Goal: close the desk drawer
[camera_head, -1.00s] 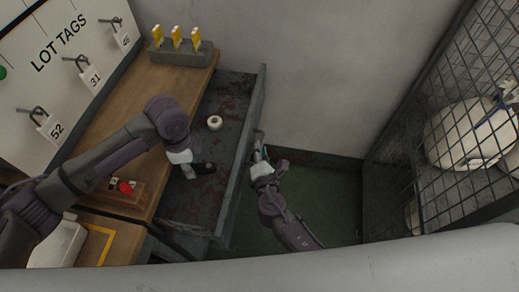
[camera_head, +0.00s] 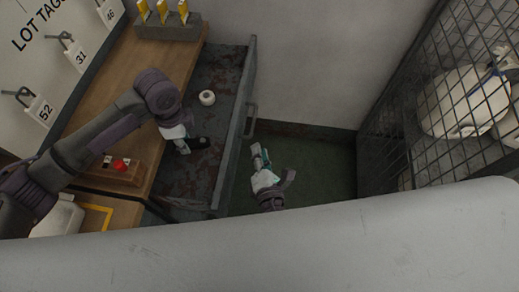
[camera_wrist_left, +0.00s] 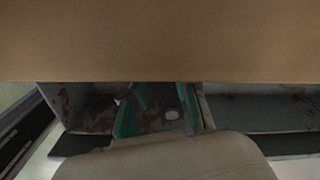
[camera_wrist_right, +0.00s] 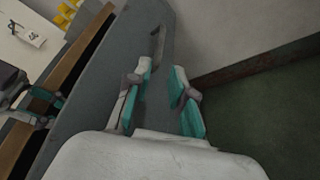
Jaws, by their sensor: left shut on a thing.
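The desk drawer (camera_head: 243,105) stands pulled open from the wooden desk. Its grey front panel, with a bar handle (camera_head: 250,119), faces right; the handle also shows in the right wrist view (camera_wrist_right: 157,46). My left gripper (camera_head: 186,145) is over the drawer's inside, shut on a small dark object (camera_head: 201,143) whose kind I cannot tell. In the left wrist view the desk's edge covers much of the drawer. My right gripper (camera_head: 259,158) is open and empty, just outside the front panel and short of the handle. Its parted fingers show in the right wrist view (camera_wrist_right: 157,98).
A white tape roll (camera_head: 207,98) lies in the drawer. The desktop (camera_head: 140,75) bears a block with yellow items (camera_head: 165,27) and a red button box (camera_head: 121,165). A wall is behind, a wire mesh cage (camera_head: 440,120) at right. Green floor (camera_head: 315,165) is clear between.

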